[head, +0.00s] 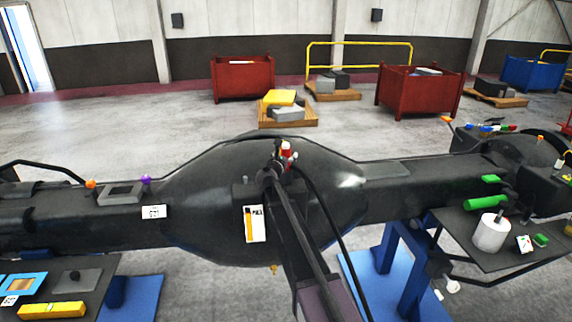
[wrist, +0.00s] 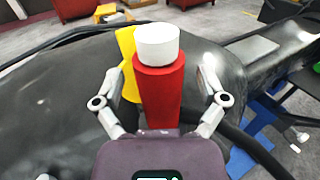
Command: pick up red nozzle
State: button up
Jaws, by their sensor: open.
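The red nozzle (wrist: 160,95) is a red, slightly tapered cylinder with a white round end (wrist: 157,43) in the wrist view. It lies between the two spread fingers of my gripper (wrist: 162,82), with a visible gap on each side. My gripper is open. In the head view the nozzle (head: 287,148) shows small, above the middle of the big black axle housing, with my gripper (head: 282,158) at it. My gripper's body hides the nozzle's lower end in the wrist view. A yellow piece (wrist: 127,62) is just behind the nozzle on the left.
The black axle housing (head: 210,205) spans the view, bearing a label plate (head: 254,224). A black hose (head: 325,205) hangs right of my arm. A right shelf (head: 460,228) holds a white cylinder (head: 491,232) and green parts. A left shelf (head: 98,290) holds a yellow block (head: 52,309).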

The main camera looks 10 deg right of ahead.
grip_shut()
jog(key=shift+r, duration=0.2)
